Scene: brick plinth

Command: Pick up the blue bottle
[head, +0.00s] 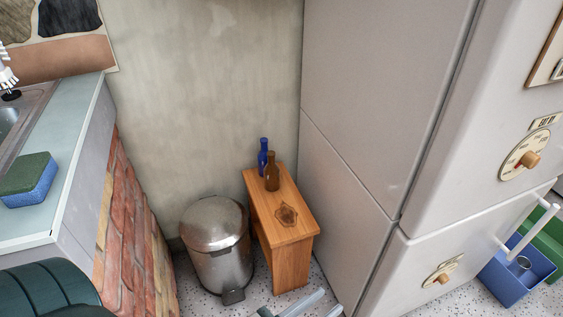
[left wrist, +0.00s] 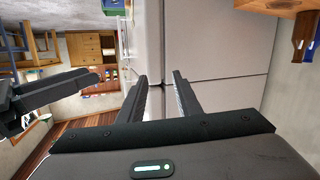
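The blue bottle (head: 263,158) stands upright at the back of a small wooden stool (head: 290,233). A brown bottle (head: 272,174) stands just in front of it and overlaps its lower part. In the left wrist view the blue bottle (left wrist: 301,32) shows at the top right, tilted by the camera's angle. My left gripper (head: 303,308) peeks in at the bottom edge of the head view, in front of the stool and apart from the bottles. Its fingers (left wrist: 162,95) are spread with nothing between them. Dark parts at the left of the left wrist view seem to be my right gripper (left wrist: 45,95); its opening is unclear.
A metal pedal bin (head: 215,243) stands left of the stool. A large pale fridge (head: 375,110) rises close on the right. A brick-sided counter (head: 90,190) with a sponge (head: 30,179) is at the left. Blue and green boxes (head: 515,272) lie at the far right.

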